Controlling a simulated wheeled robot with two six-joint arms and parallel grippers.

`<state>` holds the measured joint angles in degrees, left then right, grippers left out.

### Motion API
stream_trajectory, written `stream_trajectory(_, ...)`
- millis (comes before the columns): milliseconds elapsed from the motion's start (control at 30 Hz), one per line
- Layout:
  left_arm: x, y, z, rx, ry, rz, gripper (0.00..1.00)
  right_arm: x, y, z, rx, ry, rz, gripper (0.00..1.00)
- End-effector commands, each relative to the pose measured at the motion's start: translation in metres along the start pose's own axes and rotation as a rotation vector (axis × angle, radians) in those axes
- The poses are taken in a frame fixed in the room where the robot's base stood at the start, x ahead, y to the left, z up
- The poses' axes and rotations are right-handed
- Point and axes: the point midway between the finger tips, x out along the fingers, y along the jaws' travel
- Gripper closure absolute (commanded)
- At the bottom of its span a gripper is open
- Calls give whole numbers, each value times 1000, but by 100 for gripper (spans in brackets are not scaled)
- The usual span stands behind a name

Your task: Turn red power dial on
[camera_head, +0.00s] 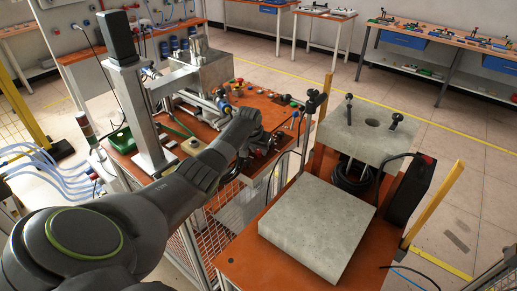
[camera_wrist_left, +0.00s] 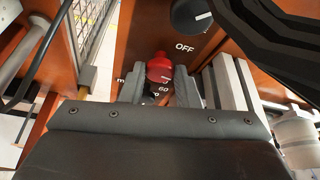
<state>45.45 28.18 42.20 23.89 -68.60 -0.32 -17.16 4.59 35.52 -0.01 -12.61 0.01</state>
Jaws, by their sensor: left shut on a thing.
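The red power dial (camera_wrist_left: 160,68) shows in the left wrist view, upright between the two fingers of my left gripper (camera_wrist_left: 160,88). The fingers are shut on its sides. Part of the dial's lower side and the markings around it are hidden by the fingers; a "60" shows just below it. The word "OFF" is printed on the orange panel (camera_wrist_left: 140,40) up and right of the dial. In the head view my left gripper (camera_head: 257,145) is at the right edge of the orange workbench, and the dial cannot be made out there. My right gripper is not in view.
A black knob (camera_wrist_left: 190,14) with a white mark sits beyond the dial. A dark arm-like shape crosses the upper right of the wrist view. A wire mesh fence (camera_head: 205,220) runs below my arm. A grey slab (camera_head: 318,225) lies on the orange table at right.

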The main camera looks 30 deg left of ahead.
Motion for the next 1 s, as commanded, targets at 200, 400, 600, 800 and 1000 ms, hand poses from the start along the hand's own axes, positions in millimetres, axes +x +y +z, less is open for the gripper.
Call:
stream_trajectory(200, -1, 0, -1, 7, 3, 3, 94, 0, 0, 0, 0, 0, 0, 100)
stream_trajectory(400, -1, 0, -1, 7, 3, 2, 94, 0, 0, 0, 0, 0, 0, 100)
stream_trajectory(600, -1, 0, -1, 6, 2, 2, 50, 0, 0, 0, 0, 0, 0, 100)
stream_trajectory(800, 0, 0, 0, 6, 1, 2, 50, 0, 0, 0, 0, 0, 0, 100)
stream_trajectory(1000, -5, -1, -1, 6, 3, 2, 50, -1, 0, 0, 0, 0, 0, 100)
